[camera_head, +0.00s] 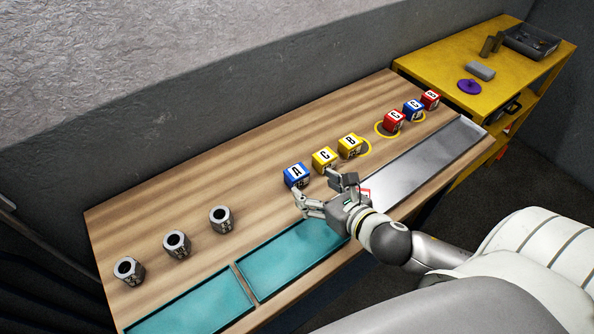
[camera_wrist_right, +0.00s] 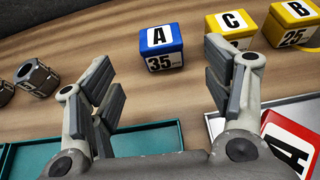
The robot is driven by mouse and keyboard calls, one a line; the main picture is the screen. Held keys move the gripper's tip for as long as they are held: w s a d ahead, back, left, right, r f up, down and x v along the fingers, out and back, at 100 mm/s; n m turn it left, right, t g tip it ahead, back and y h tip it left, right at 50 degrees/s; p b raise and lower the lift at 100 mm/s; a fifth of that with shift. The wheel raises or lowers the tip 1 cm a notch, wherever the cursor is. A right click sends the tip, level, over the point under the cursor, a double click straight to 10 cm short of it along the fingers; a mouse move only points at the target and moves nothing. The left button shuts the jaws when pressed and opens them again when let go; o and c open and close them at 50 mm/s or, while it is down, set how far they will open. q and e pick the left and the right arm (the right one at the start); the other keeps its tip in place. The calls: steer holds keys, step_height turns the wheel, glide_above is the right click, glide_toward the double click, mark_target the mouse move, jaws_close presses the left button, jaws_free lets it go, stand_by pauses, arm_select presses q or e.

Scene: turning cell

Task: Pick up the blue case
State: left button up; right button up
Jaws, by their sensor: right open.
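A blue case (camera_head: 296,176) marked A stands upright on the wooden bench. It also shows in the right wrist view (camera_wrist_right: 161,48), with 35 on its front, beyond and between my fingers. My right gripper (camera_head: 322,192) is open and empty, just in front of this case and apart from it; its spread fingers show in the wrist view (camera_wrist_right: 158,85). Another blue case (camera_head: 413,110) stands farther right between two red cases. My left gripper is not in view.
Yellow cases C (camera_head: 324,160) and B (camera_head: 350,146) stand close right of the blue case. Teal trays (camera_head: 290,257) line the front edge. Several metal cylinders (camera_head: 177,244) stand left, with bare wood between.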

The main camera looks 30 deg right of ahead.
mark_target(302, 178)
steer(key=x, duration=0.3)
steer(key=shift+a, duration=0.1)
steer(key=shift+w+f, duration=0.1)
steer(key=shift+w, duration=0.2)
steer(key=shift+w+f, duration=0.1)
steer(key=shift+w, duration=0.05)
steer(key=shift+w+f+p, duration=0.1)
steer(key=shift+w+p, duration=0.5)
steer(key=x, duration=0.3)
steer(key=shift+p, duration=0.35)
steer(key=shift+w+f, duration=0.2)
steer(key=shift+w, duration=0.05)
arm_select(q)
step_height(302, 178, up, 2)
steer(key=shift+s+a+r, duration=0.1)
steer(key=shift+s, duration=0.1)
